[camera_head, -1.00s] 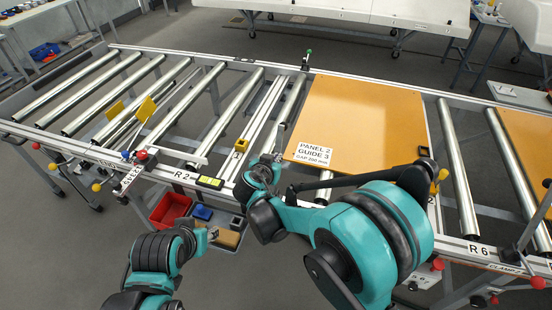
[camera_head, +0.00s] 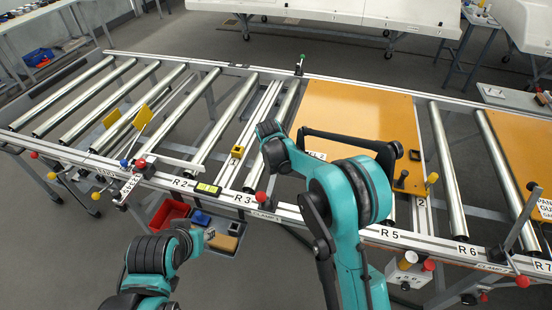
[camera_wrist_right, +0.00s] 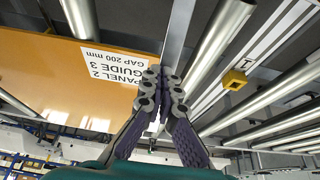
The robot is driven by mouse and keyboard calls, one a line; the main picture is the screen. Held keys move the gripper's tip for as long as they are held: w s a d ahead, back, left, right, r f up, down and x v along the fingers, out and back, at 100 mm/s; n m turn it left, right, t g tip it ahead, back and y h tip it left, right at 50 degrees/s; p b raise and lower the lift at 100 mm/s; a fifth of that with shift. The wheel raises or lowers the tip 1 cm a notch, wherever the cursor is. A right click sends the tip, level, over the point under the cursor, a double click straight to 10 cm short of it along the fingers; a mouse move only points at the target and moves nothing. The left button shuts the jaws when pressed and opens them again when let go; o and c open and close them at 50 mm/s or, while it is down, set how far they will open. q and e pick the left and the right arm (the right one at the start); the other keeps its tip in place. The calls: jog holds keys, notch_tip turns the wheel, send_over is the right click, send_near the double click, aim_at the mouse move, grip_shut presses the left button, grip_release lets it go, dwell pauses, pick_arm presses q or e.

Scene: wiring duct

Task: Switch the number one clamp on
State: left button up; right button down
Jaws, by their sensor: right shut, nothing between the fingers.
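The clamp 1 label (camera_head: 265,216) is on the front rail in the head view, right of the R3 label. A red knob (camera_head: 261,197) stands just above it. My right wrist is above and beyond that knob, near the orange panel's left edge, and hides its own fingertips there. In the right wrist view my right gripper (camera_wrist_right: 165,82) is shut and empty, over the panel's edge and a roller. The red knob does not show in that view. My left gripper (camera_head: 208,234) is low at the front, by the parts tray; its finger opening is too small to judge.
An orange panel (camera_head: 350,105) lies on the rollers, its label (camera_wrist_right: 113,78) partly covered in the head view. A yellow block (camera_head: 237,152) sits on the rail to the left. Clamp 2's red knob (camera_head: 522,281) is far right. A red bin (camera_head: 168,214) hangs below the front rail.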

notch_tip(320, 180, down, 6)
jog(key=w+g+y, duration=0.1)
jog(key=w+g, duration=0.2)
jog(key=shift+d+f+g, duration=0.15)
jog(key=shift+d+g, duration=0.25)
jog(key=shift+d, duration=0.05)
jog(key=shift+s+f, duration=0.1)
jog(key=shift+s, duration=0.05)
notch_tip(320, 180, up, 14)
jog(key=p, duration=0.4)
jog(key=shift+f+p, duration=0.15)
jog(key=shift+p, duration=0.15)
jog(key=shift+r, duration=0.35)
